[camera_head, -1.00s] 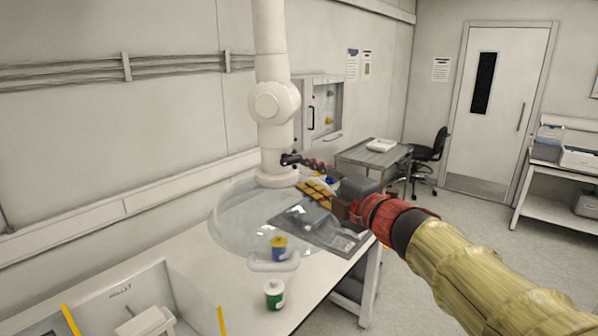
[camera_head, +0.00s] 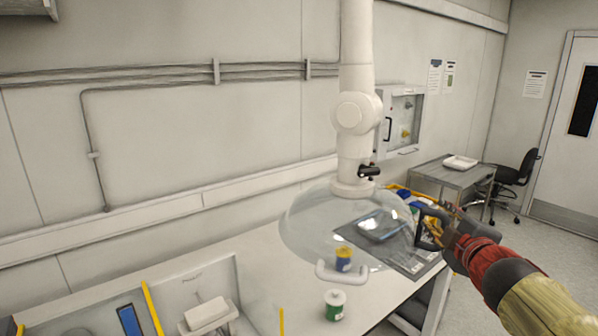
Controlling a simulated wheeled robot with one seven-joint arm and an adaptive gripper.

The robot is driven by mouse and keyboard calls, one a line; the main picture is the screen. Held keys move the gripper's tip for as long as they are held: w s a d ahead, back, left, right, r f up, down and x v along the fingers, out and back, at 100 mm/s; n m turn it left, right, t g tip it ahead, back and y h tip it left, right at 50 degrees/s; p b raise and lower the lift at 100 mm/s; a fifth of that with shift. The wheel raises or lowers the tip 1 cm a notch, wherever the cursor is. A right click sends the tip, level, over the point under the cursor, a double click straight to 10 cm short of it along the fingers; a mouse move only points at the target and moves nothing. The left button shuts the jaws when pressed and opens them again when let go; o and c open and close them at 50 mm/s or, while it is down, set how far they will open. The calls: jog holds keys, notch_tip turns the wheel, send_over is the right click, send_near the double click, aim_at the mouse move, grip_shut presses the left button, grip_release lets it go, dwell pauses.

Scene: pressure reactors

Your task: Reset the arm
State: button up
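My arm reaches in from the lower right, with a yellow sleeve and a red cuff. My gripper (camera_head: 417,228) is dark and stands over the right end of the white bench (camera_head: 262,262). Its two fingers look spread apart, and I see nothing held between them. Behind it lie a dark tray or mat (camera_head: 425,262) and some yellow and blue items, partly hidden by the gripper.
A clear dome hood (camera_head: 300,225) hangs from a white extraction arm (camera_head: 357,60) over the bench. A blue-and-yellow jar (camera_head: 343,260) and a green-and-white jar (camera_head: 334,306) stand on the bench. A grey side table (camera_head: 440,176) and a chair (camera_head: 515,172) are behind.

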jog(key=s+d+f+m+g+h, duration=0.3)
jog(key=s+f+m+g, duration=0.4)
jog(key=s+f+m, duration=0.55)
jog(key=s+a+f+g+y, duration=0.1)
jog(key=s+a+f+y, duration=0.1)
jog(key=s+a, duration=0.6)
jog(key=s+a+f+g+y, duration=0.2)
jog(key=s+a+f, duration=0.3)
jog(key=s+a, duration=0.3)
jog(key=shift+s+a+f+y, duration=0.3)
jog(key=shift+s+a+y, duration=0.05)
jog(key=shift+y, duration=0.15)
